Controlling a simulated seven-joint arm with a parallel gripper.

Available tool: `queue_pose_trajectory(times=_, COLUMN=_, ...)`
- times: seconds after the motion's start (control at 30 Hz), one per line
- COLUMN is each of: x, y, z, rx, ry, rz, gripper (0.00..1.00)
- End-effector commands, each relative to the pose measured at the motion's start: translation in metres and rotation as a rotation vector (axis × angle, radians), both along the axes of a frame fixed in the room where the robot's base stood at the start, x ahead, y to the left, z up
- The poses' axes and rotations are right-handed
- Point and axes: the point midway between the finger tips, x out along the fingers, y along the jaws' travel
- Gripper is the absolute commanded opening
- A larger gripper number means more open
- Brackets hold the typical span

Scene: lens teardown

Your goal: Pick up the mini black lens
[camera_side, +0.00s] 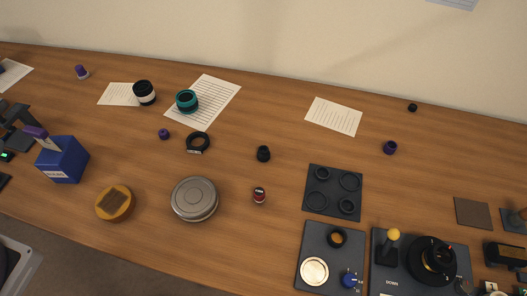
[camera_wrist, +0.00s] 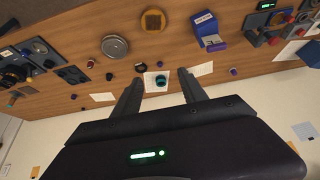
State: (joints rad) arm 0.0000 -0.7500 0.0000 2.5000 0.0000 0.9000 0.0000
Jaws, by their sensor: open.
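A small black lens (camera_side: 263,153) stands alone on the wooden table near the middle of the side view. It also shows in the wrist view (camera_wrist: 109,76), left of my fingers. A smaller black piece (camera_side: 412,107) lies at the back right; I cannot tell for sure which of the two is the mini black lens. My gripper (camera_wrist: 158,82) is open and empty, high above the table in the wrist view. The side view does not show it.
Near the small black lens are a black ring (camera_side: 198,143), a metal tin (camera_side: 194,199), a red-and-white piece (camera_side: 259,195) and a dark tray (camera_side: 333,192). A teal lens (camera_side: 187,101) stands on paper behind. Bare table surrounds the small black lens.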

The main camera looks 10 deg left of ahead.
Motion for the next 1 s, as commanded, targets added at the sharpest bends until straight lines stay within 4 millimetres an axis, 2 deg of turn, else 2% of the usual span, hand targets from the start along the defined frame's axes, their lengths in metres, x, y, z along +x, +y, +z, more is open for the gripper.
queue_pose_trajectory(times=0.07, x=0.001, y=-0.002, z=0.0, rx=-0.01, ry=0.009, rz=-0.001, gripper=0.5)
queue_pose_trajectory(times=0.13, x=0.006, y=-0.018, z=-0.002, rx=-0.076, ry=0.07, rz=-0.003, gripper=0.5)
queue_pose_trajectory(times=0.17, x=0.009, y=-0.03, z=-0.004, rx=-0.127, ry=0.117, rz=-0.003, gripper=0.5)
queue_pose_trajectory(times=0.27, x=0.029, y=-0.088, z=-0.006, rx=-0.375, ry=0.339, rz=0.025, gripper=0.5)
queue_pose_trajectory(times=0.3, x=0.04, y=-0.114, z=-0.006, rx=-0.487, ry=0.439, rz=0.054, gripper=0.5)
queue_pose_trajectory(times=0.37, x=0.062, y=-0.15, z=-0.007, rx=-0.651, ry=0.579, rz=0.116, gripper=0.5)
queue_pose_trajectory(times=0.43, x=0.093, y=-0.188, z=-0.012, rx=-0.831, ry=0.734, rz=0.216, gripper=0.5)
queue_pose_trajectory(times=0.53, x=0.147, y=-0.231, z=-0.037, rx=-1.068, ry=0.92, rz=0.419, gripper=0.5)
queue_pose_trajectory(times=0.57, x=0.164, y=-0.241, z=-0.05, rx=-1.133, ry=0.967, rz=0.495, gripper=0.5)
queue_pose_trajectory(times=0.63, x=0.203, y=-0.259, z=-0.09, rx=-1.269, ry=1.051, rz=0.691, gripper=0.5)
queue_pose_trajectory(times=0.73, x=0.246, y=-0.266, z=-0.165, rx=-1.411, ry=1.101, rz=0.99, gripper=0.5)
queue_pose_trajectory(times=0.8, x=0.262, y=-0.262, z=-0.217, rx=-1.47, ry=1.094, rz=1.178, gripper=0.5)
queue_pose_trajectory(times=0.9, x=0.27, y=-0.252, z=-0.273, rx=-1.511, ry=1.056, rz=1.365, gripper=0.5)
queue_pose_trajectory(times=1.0, x=0.272, y=-0.245, z=-0.299, rx=-1.525, ry=1.028, rz=1.453, gripper=0.5)
